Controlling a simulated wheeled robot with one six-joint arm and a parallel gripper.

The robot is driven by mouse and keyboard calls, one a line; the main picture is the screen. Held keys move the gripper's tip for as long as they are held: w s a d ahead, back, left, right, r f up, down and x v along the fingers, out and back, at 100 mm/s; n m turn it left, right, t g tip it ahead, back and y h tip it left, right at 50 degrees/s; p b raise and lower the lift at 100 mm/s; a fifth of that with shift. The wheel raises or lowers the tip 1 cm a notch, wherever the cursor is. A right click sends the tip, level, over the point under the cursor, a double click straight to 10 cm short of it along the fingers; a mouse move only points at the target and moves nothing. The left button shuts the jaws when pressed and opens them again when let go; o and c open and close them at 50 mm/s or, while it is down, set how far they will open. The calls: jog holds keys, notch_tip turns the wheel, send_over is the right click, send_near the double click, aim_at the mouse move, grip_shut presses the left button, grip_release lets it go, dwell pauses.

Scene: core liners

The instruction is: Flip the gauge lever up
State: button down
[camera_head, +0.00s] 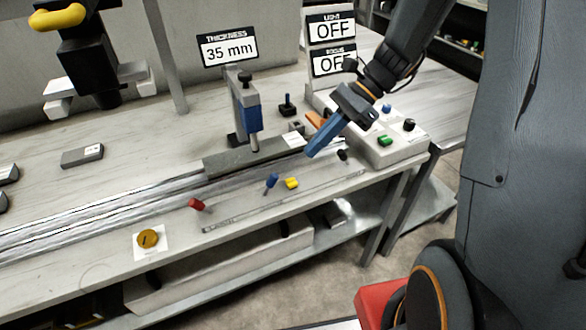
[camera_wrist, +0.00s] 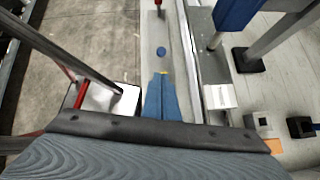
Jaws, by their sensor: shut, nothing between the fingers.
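The thickness gauge (camera_head: 251,117) stands on the bench, with a blue body, a grey column and a black knob (camera_head: 245,77) on top. Its blue body also shows at the top of the wrist view (camera_wrist: 236,12). Small levers or knobs in red (camera_head: 197,204), blue (camera_head: 272,180), yellow (camera_head: 291,183) and black (camera_head: 342,154) line the front edge; I cannot tell which is the gauge lever. My gripper (camera_head: 310,152) is shut and empty, its blue fingers pointing down-left, right of the yellow piece.
A sign (camera_head: 229,49) reads 35 mm; two others read OFF. A control box (camera_head: 390,150) with green, black and blue buttons sits at right. A long metal rail (camera_head: 110,203) runs along the bench. A yellow dial (camera_head: 148,239) lies at front left.

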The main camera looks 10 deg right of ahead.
aim_at(289, 184)
jog(key=p+x, duration=0.1)
jog(key=x, duration=0.9)
jog(key=shift+r+p, duration=0.15)
jog(key=shift+p, duration=0.4)
